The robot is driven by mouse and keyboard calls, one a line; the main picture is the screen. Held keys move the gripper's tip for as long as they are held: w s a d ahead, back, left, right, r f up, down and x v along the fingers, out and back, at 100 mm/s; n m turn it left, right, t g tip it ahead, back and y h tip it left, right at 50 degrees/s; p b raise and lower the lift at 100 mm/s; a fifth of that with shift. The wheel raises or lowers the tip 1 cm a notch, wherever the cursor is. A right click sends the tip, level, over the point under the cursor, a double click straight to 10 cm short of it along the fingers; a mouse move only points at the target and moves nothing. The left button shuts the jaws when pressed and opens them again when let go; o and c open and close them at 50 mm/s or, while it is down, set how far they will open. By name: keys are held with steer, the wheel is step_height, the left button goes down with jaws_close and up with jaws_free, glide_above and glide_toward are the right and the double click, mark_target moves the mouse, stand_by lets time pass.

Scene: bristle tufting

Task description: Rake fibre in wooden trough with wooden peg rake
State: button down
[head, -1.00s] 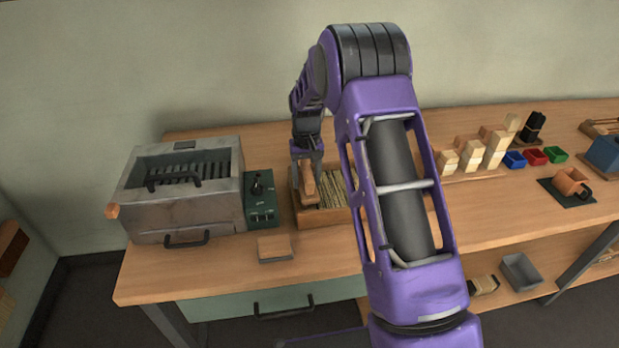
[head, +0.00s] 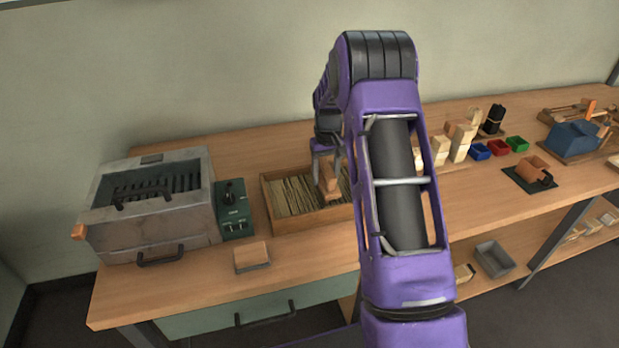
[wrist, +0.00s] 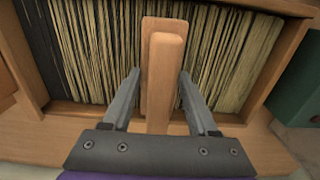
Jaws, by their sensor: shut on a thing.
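The wooden trough (head: 283,224) stands on the bench right of the grey machine, partly hidden by my arm. Pale straw-coloured fibre (head: 296,193) lies in it in fairly parallel strands; in the wrist view the fibre (wrist: 95,50) runs on both sides of the rake, with a darker part at one end. My gripper (head: 327,160) is shut on the wooden peg rake (head: 329,180) and holds it over the fibre. In the wrist view the rake's handle (wrist: 165,75) sits between the fingers of my gripper (wrist: 158,90). The pegs are hidden, so their depth in the fibre cannot be told.
A grey machine (head: 150,225) and green control box (head: 233,222) stand left of the trough.

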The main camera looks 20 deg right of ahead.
steer(key=d+p, duration=0.1)
steer(key=d, duration=1.4)
steer(key=shift+d, duration=0.6)
steer(key=shift+d+r, duration=0.15)
steer(key=shift+d, duration=0.35)
steer(key=shift+a, duration=1.6)
steer(key=shift+d, duration=0.85)
